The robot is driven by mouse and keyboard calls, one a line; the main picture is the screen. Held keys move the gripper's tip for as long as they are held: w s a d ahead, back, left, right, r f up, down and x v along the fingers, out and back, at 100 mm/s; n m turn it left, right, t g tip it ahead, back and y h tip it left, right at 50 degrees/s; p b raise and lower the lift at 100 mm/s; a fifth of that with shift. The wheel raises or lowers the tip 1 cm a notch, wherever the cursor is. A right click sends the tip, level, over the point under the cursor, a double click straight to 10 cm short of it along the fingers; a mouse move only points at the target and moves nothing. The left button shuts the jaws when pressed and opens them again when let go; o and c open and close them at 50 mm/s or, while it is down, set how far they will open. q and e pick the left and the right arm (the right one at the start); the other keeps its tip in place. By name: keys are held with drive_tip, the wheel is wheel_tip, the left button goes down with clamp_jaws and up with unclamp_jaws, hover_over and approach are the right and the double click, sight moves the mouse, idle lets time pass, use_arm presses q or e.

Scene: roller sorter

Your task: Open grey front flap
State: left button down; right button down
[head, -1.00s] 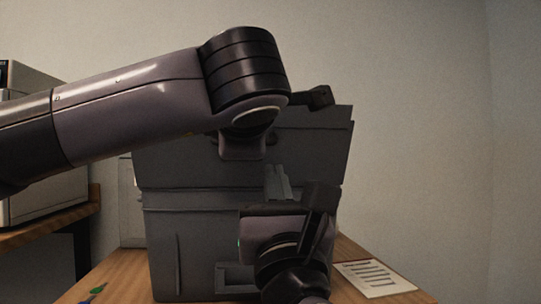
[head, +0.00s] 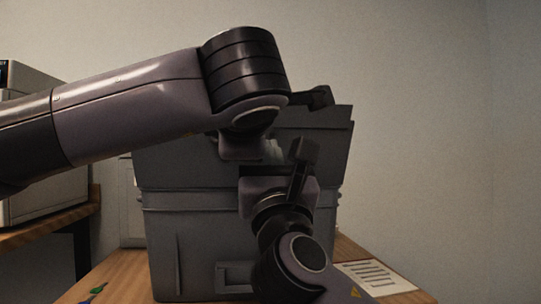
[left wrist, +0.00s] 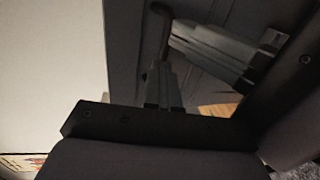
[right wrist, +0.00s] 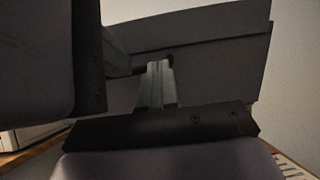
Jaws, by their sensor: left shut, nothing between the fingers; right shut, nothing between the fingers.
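The grey box-shaped machine (head: 190,240) stands on the table, with a wide grey upper front panel (head: 325,135). I cannot tell where the flap's edges lie or how far it is open. My left wrist covers much of this panel, and the left gripper is mostly hidden in the head view. In the left wrist view the left gripper (left wrist: 158,65) is shut and empty. My right gripper (head: 268,150) is shut and empty in front of the panel, just right of the left wrist. The right wrist view shows its fingers (right wrist: 158,64) pointing at the grey panel.
The two grippers are very close together. A paper sheet (head: 375,277) lies on the wooden table (head: 120,280) at the right. Small coloured items (head: 93,295) lie at the front left. A light-coloured appliance (head: 35,150) stands at the far left.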

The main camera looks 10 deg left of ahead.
use_arm(q)
drive_tip(key=c, duration=1.2)
unclamp_jaws()
drive_tip(key=shift+o, duration=0.2)
use_arm(e)
drive_tip(key=shift+w+a+r, duration=0.15)
drive_tip(key=shift+w+r, duration=0.35)
use_arm(q)
drive_tip(key=shift+s, duration=0.15)
